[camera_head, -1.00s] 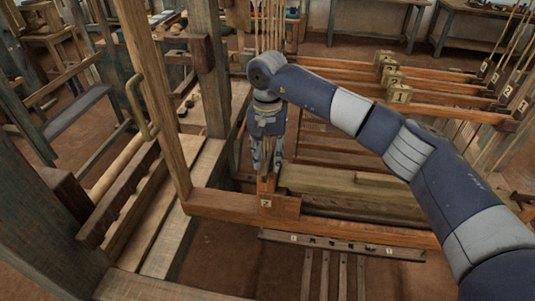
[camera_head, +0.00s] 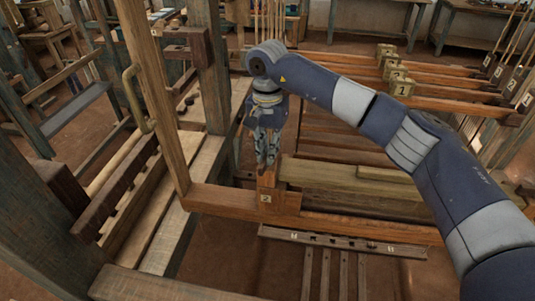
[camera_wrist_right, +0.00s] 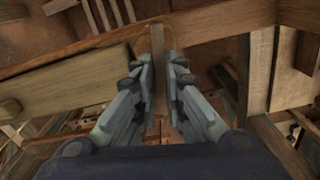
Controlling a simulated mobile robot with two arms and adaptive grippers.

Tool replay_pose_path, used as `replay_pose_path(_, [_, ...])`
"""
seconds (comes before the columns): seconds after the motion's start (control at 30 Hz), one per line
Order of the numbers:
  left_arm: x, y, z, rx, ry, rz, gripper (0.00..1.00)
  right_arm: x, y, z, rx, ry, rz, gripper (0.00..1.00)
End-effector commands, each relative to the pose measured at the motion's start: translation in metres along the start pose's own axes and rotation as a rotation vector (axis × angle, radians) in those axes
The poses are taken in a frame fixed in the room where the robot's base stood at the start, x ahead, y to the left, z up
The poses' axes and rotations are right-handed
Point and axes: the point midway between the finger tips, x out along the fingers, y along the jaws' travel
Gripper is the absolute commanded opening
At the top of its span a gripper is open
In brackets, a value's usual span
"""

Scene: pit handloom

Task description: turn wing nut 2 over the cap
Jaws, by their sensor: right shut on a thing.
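My right gripper (camera_head: 266,163) points down at the top of the short wooden post (camera_head: 267,183) above the number 2 plate (camera_head: 265,198). A pale wooden beam (camera_head: 335,176), possibly the cap, runs right from the post. My left gripper is not in view.
A lower brown beam (camera_head: 365,229) runs below the post, with a numbered bar (camera_head: 340,243) in front. An upright frame post (camera_head: 150,95) with a brass handle (camera_head: 134,100) stands left.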

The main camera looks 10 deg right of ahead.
Motion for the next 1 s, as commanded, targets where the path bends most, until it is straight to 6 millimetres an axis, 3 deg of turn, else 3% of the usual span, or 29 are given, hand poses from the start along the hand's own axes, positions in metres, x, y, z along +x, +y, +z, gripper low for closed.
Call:
replay_pose_path(0.3, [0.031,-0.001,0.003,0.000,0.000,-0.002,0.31,0.002,-0.001,-0.001,0.295,0.001,-0.003,0.00])
replay_pose_path(1.0, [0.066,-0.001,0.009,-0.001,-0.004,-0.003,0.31,0.001,-0.001,0.000,0.957,-0.001,-0.002,0.00])
